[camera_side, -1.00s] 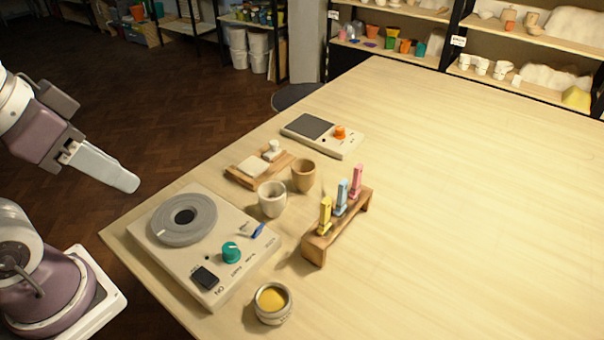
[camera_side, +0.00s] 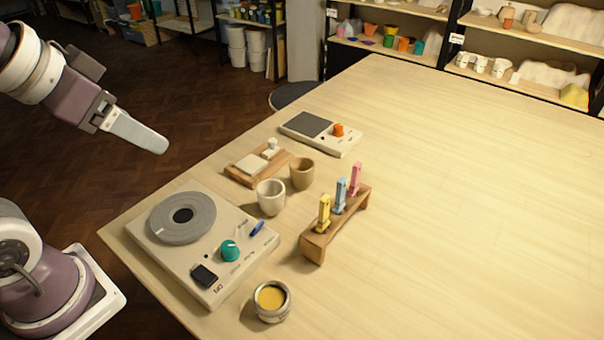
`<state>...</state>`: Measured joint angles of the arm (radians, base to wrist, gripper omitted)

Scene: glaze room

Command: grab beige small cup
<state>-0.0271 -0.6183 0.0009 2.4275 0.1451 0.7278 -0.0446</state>
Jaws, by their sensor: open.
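Two small cups stand upright side by side on the light wooden table. The paler, cream-beige cup (camera_side: 271,198) is nearer the wheel device, and a tan-brown cup (camera_side: 302,174) stands just behind it to the right. Both look empty. My gripper (camera_side: 153,143) is in the air left of the table edge, well apart from both cups. It is seen from the side, so the gap between its fingers is hidden. Nothing shows between them.
A wheel device (camera_side: 215,270) with a grey disc is left of the cups. A wooden rack (camera_side: 314,246) with coloured tools stands to their right. A wooden tray (camera_side: 241,177) and a scale-like device (camera_side: 341,147) lie behind. An open yellow jar (camera_side: 272,301) is in front. The table's right side is clear.

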